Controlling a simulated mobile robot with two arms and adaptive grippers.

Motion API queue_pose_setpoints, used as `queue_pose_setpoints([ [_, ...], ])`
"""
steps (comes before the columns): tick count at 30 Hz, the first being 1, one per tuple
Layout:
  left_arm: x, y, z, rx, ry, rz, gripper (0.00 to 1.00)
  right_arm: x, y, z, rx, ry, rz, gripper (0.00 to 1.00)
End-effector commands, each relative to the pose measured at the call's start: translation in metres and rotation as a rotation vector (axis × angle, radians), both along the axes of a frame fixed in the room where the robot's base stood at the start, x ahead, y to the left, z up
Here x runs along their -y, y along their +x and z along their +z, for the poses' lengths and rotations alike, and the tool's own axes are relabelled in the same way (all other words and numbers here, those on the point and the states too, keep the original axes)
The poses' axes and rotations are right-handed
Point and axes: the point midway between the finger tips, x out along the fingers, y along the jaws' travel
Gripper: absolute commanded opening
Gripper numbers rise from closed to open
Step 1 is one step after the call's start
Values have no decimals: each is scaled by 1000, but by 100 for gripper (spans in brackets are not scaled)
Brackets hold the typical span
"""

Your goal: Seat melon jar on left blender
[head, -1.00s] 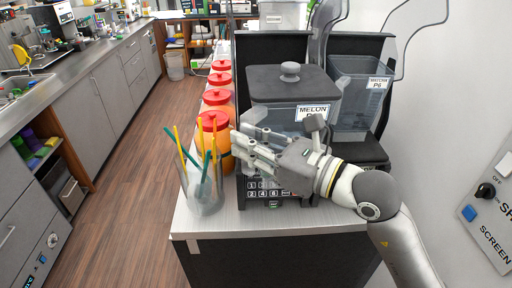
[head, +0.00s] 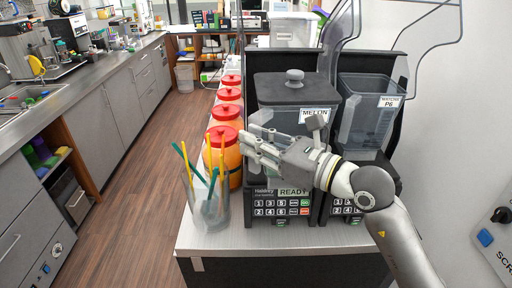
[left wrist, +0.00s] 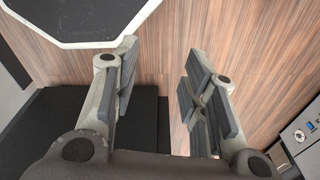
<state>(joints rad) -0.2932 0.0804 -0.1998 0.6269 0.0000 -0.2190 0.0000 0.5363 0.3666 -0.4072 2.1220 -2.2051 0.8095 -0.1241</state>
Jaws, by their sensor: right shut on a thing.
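The melon jar (head: 285,92) is a clear jar with a dark lid, a grey knob and a MELON label. It is upright over the left blender (head: 281,207), whose front display reads READY. My right gripper (head: 262,143) is in front of the jar, shut on it at the handle side. The fingers and hand hide the jar's lower part, so I cannot tell whether its bottom touches the blender base. My left gripper (left wrist: 155,85) shows in the left wrist view with its fingers apart and nothing between them.
A matcha jar (head: 366,117) stands on the right blender beside it. Several orange containers with red lids (head: 223,136) line the counter at left. A glass with coloured straws (head: 208,208) stands at the front left. A clear strip of counter (head: 262,241) lies in front.

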Motion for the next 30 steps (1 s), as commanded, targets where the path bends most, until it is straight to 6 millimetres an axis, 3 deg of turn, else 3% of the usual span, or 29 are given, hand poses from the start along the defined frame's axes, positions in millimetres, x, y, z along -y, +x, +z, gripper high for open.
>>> queue_pose_setpoints([
  [5, 0, 2, 1, 3, -1, 0, 40, 1, 15, 6, 18, 4, -3, 0],
  [13, -1, -11, -1, -16, 1, 0, 40, 1, 36, 4, 20, 3, -3, 0],
  [30, 0, -11, -19, -18, 2, 0, 40, 1, 82, -1, 20, 4, -4, 0],
])
